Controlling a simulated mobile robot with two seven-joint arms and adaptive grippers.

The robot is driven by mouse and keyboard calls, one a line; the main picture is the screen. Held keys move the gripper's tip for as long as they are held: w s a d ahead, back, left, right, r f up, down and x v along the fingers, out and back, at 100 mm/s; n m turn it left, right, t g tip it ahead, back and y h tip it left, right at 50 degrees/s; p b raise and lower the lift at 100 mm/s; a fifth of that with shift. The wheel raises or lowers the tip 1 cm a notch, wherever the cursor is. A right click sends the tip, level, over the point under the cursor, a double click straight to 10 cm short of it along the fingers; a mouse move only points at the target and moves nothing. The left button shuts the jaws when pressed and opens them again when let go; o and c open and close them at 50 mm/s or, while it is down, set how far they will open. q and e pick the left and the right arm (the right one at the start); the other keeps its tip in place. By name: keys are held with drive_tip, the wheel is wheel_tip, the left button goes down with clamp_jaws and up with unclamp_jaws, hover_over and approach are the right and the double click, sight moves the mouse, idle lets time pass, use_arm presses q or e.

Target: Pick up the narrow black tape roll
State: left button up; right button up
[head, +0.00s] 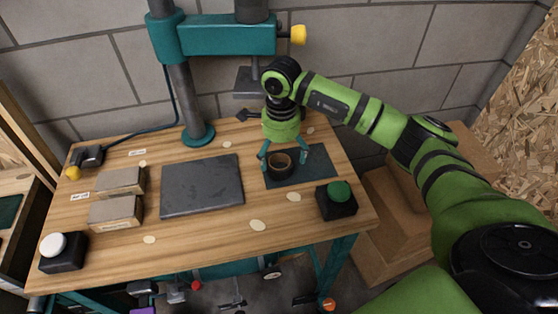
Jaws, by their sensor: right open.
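The black tape roll (280,164), with a brown core, sits on a dark mat (318,164) at the right side of the wooden workbench. My right gripper (283,161) points down over the roll, with its teal fingers spread on either side of it. The fingers are open, and I cannot tell whether they touch the roll. My left gripper is not in view.
A dark metal plate (202,185) lies mid-bench. A green button box (337,200) stands front right, a white button box (62,251) front left. Two blocks (116,211) lie at left. A teal press stand (197,133) rises behind.

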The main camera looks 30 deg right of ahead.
sight(280, 161)
wheel_tip(280, 161, down, 3)
drive_tip(key=shift+w+a+r+p, duration=0.1)
drive_tip(key=shift+w+p, duration=0.05)
drive_tip(key=shift+p, duration=0.15)
drive_tip(key=shift+f, duration=0.4)
drive_tip(key=c, duration=1.2)
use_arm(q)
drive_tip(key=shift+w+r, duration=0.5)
